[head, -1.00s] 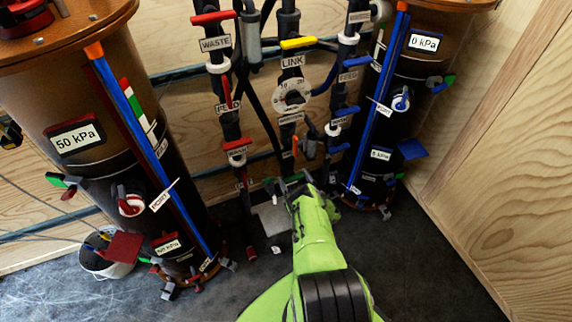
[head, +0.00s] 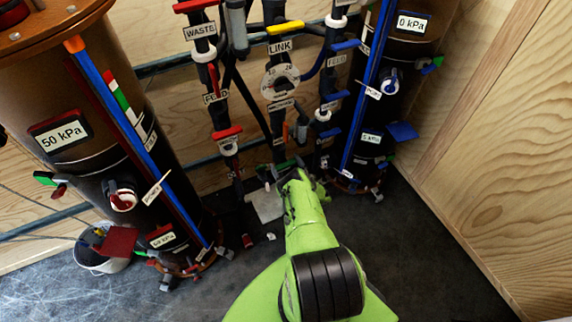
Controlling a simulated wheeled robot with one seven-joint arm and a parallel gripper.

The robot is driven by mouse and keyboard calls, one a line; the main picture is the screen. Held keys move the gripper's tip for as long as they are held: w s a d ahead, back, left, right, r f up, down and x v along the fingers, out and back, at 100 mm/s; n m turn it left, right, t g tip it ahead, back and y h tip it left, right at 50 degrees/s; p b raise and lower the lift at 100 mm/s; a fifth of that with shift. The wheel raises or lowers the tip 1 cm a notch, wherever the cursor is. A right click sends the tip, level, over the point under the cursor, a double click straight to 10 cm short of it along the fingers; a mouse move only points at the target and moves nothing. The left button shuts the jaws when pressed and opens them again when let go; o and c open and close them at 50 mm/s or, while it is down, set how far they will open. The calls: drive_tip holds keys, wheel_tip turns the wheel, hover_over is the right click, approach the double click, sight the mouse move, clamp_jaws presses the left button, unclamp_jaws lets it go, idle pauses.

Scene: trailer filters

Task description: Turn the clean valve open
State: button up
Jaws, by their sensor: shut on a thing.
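My green arm reaches forward to the foot of the middle pipe (head: 279,122) between two tall brown tanks. My gripper (head: 284,172) is small and partly hidden by its own wrist. It is at a green valve handle (head: 285,164) low on this pipe and appears shut on it. The handle lies roughly crosswise, slightly tilted. I cannot read a "clean" label near it, so I cannot confirm it is the clean valve. Above are a round dial (head: 281,82) and the yellow LINK handle (head: 286,27).
The left tank (head: 75,95) reads 50 kPa, the right tank (head: 394,60) 0 kPa. Red-handled pipes stand left of the gripper, blue-handled ones right. Dark floor (head: 420,250) is clear toward the right wooden wall.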

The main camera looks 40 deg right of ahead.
drive_tip(key=n, duration=0.4)
drive_tip(key=shift+a+p, duration=0.1)
drive_tip(key=shift+p, duration=0.2)
drive_tip(key=n, duration=0.4)
drive_tip(key=shift+w+f+n+b, duration=0.1)
drive_tip(key=shift+n+b, duration=0.2)
drive_tip(key=shift+b, duration=0.1)
drive_tip(key=n+b, duration=0.1)
drive_tip(key=n, duration=0.3)
drive_tip(key=shift+a+f+n, duration=0.1)
drive_tip(key=shift+n, duration=0.2)
drive_tip(key=shift+n+b, duration=0.45)
drive_tip(key=shift+n, duration=1.35)
drive_tip(key=shift+c, duration=0.3)
drive_tip(key=o, duration=0.7)
drive_tip(key=shift+f, duration=0.1)
drive_tip(key=shift+c, duration=0.2)
drive_tip(key=shift+f, duration=0.1)
